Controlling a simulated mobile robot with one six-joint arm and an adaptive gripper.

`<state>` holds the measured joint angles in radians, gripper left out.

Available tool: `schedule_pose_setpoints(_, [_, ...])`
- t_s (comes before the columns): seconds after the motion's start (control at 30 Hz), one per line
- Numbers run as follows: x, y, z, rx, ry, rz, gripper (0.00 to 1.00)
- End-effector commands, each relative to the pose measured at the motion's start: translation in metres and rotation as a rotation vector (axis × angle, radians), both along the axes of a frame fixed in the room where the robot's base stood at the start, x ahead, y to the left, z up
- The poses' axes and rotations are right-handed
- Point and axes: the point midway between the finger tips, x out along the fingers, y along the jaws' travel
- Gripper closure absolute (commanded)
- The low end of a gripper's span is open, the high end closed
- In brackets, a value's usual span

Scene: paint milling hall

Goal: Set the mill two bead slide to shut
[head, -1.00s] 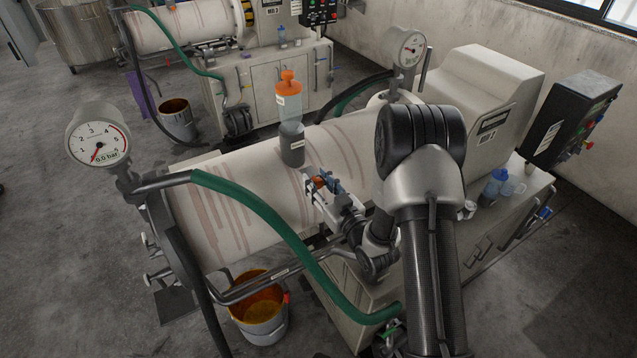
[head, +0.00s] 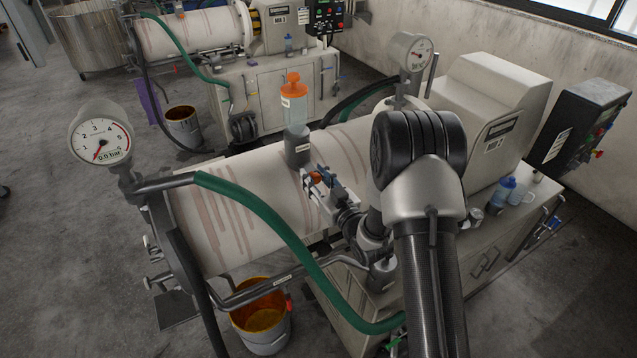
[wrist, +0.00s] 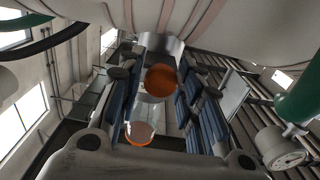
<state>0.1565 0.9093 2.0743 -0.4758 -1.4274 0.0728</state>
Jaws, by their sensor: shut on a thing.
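The near mill's bead hopper (head: 296,120) stands upright on the pale drum, with an orange cap, a clear body and a grey foot. Its slide has an orange knob (head: 314,178) on the hopper's right side. My gripper (head: 322,181) is at that knob, its blue-padded fingers closed around it. In the wrist view the round orange knob (wrist: 161,80) sits between the fingers (wrist: 160,90), and the hopper's clear body and orange rim (wrist: 139,134) show beyond it. The slide plate is mostly hidden, so its setting cannot be told.
A green hose (head: 262,225) and a pressure gauge (head: 100,140) are at left. A bucket (head: 262,315) stands below the drum. A blue bottle (head: 500,192) and a control box (head: 578,125) are at right. A second mill (head: 195,30) stands behind; its label is hard to read.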

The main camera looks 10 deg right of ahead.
Motion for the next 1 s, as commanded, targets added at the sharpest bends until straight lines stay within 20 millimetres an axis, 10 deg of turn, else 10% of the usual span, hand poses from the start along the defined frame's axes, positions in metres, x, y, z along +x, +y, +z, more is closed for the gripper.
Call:
schedule_pose_setpoints(0.07, [0.001, 0.000, 0.002, 0.000, -0.004, 0.001, 1.00])
schedule_pose_setpoints(0.1, [0.002, 0.000, 0.002, -0.001, -0.004, 0.001, 0.65])
schedule_pose_setpoints(0.27, [0.001, 0.000, 0.002, 0.000, -0.004, 0.001, 0.55])
schedule_pose_setpoints(0.67, [-0.005, -0.003, 0.001, 0.000, -0.001, -0.001, 0.55])
schedule_pose_setpoints(1.0, [-0.067, -0.023, 0.001, 0.001, -0.001, -0.003, 0.55])
